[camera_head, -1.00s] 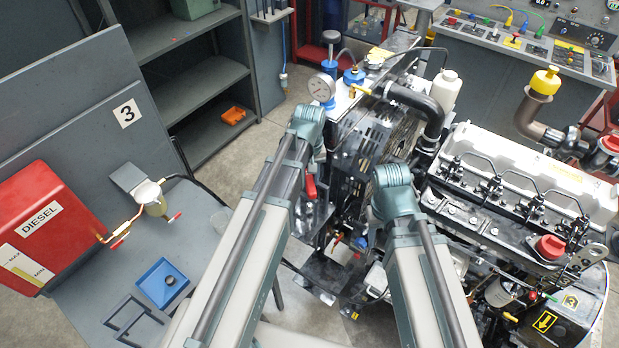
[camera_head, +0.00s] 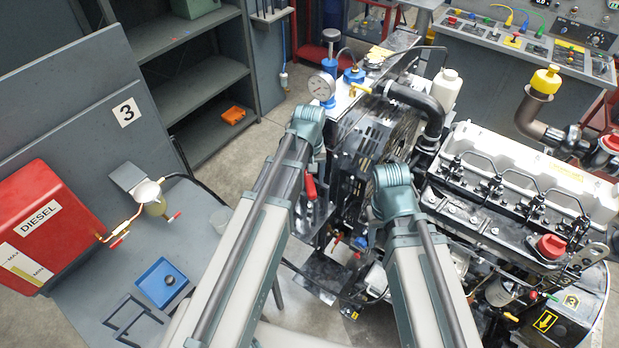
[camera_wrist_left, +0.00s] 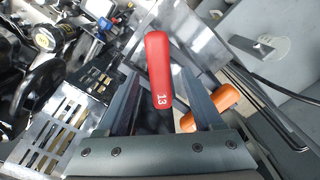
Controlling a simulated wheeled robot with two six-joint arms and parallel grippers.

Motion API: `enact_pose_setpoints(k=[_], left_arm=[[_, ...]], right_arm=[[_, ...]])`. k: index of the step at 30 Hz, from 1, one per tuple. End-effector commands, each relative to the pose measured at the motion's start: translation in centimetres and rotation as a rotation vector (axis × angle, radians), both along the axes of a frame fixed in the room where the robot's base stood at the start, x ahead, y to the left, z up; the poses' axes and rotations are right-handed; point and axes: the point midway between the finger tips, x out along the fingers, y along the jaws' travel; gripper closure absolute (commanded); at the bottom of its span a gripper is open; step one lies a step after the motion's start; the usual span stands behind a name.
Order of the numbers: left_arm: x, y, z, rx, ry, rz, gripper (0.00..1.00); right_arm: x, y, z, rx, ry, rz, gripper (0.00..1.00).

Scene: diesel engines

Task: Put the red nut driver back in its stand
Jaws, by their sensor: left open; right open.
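The red nut driver handle (camera_wrist_left: 158,70), marked 13, stands between the two fingers of my left gripper (camera_wrist_left: 153,72) in the left wrist view. The fingers are apart, with gaps visible beside the handle. Its lower end is hidden. A red handle (camera_head: 310,187) also shows beside my left arm in the head view. I cannot pick out the stand with certainty. My right arm reaches over the engine; its gripper is out of view.
The diesel engine (camera_head: 530,165) fills the right. A gauge (camera_head: 321,87) and blue fittings stand at its frame. At left are a red diesel tank (camera_head: 45,215) and a blue tray (camera_head: 160,283) on a grey bench. Grey shelves (camera_head: 200,85) stand behind.

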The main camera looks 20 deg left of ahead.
Motion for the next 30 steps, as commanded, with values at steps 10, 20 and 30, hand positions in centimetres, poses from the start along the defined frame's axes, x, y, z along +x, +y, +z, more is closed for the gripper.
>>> enact_pose_setpoints(k=[10, 20, 30], left_arm=[[0.0, 0.0, 4.1, 0.0, 0.0, 0.0, 0.32], [0.0, 0.0, 9.3, 0.0, 0.0, 0.0, 0.32], [0.0, 0.0, 13.4, 0.0, 0.0, 0.0, 0.32]], right_arm=[[0.0, 0.0, 4.1, 0.001, 0.001, -0.002, 0.5], [-0.1, 0.0, 9.3, 0.0, 0.003, 0.003, 0.5], [-0.1, 0.0, 13.4, 0.002, 0.003, -0.026, 0.5]])
